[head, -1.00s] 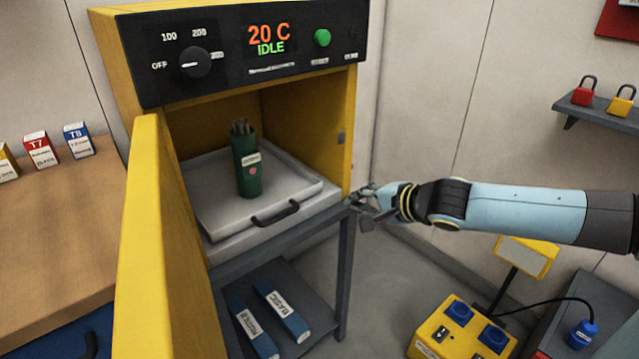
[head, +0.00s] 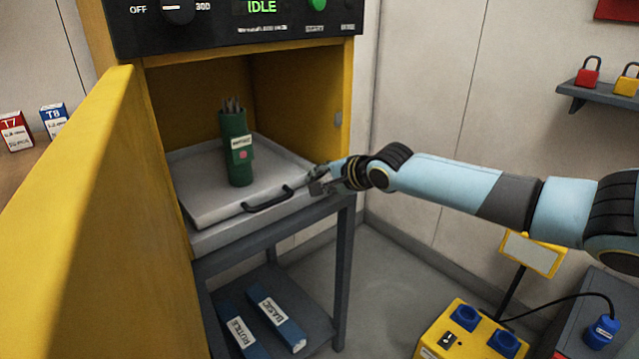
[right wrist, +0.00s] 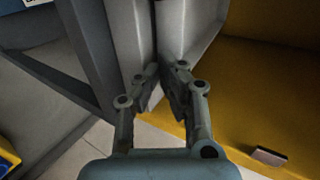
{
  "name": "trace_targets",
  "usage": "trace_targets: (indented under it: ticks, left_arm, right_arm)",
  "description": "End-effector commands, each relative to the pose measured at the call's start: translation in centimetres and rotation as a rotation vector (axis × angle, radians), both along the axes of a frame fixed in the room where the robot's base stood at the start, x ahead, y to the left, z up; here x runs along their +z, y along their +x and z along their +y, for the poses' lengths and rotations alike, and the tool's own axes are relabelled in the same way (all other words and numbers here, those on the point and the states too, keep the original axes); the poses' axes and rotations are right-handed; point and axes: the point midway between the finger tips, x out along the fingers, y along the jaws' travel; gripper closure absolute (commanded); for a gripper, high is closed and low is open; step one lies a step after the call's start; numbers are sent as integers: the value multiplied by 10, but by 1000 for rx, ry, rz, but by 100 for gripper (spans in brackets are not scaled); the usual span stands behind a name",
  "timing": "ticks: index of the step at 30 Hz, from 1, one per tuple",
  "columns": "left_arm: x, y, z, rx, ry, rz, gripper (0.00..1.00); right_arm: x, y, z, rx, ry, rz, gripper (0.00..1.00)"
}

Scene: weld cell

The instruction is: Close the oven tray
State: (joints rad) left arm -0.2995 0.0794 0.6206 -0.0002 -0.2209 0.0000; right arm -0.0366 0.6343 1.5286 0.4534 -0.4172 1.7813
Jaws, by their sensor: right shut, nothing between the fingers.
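The oven tray (head: 190,206) is a grey metal tray at the floor of the yellow oven (head: 285,95), with a black handle (head: 268,199) on its front edge. A dark green canister (head: 236,160) of rods stands upright on it. The tray's front sits near the oven mouth. My right gripper (head: 314,186) is shut and empty at the tray's right front, beside the right end of the handle; I cannot tell whether it touches. In the right wrist view its fingers (right wrist: 162,82) point at a grey metal edge. My left gripper is out of view.
The yellow oven door (head: 75,220) stands open at the left. Two blue boxes (head: 276,317) lie on the shelf below. A yellow socket box (head: 470,335) stands on the floor at right. A wall shelf (head: 600,96) holds padlocks. Floor between stand and socket box is clear.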

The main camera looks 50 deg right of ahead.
Motion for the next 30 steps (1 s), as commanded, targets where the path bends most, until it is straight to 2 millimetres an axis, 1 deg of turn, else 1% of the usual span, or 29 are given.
trace_targets:
  ticks: [4,6,8,12,15,26,30]
  left_arm:
    - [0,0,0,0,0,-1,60]
    - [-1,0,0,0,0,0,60]
    - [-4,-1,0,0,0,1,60]
    - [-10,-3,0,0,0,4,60]
    - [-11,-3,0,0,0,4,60]
    - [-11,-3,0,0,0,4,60]
    - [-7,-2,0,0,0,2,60]
  right_arm:
    - [0,0,0,0,0,0,100]
    - [0,4,-1,-2,1,-2,100]
    - [-1,12,-2,-4,-1,-3,100]
    - [-2,36,-5,-6,2,-2,100]
    - [-1,47,-5,-3,1,-2,100]
    - [1,50,-5,0,0,-3,100]
    - [2,49,-4,1,0,-3,100]
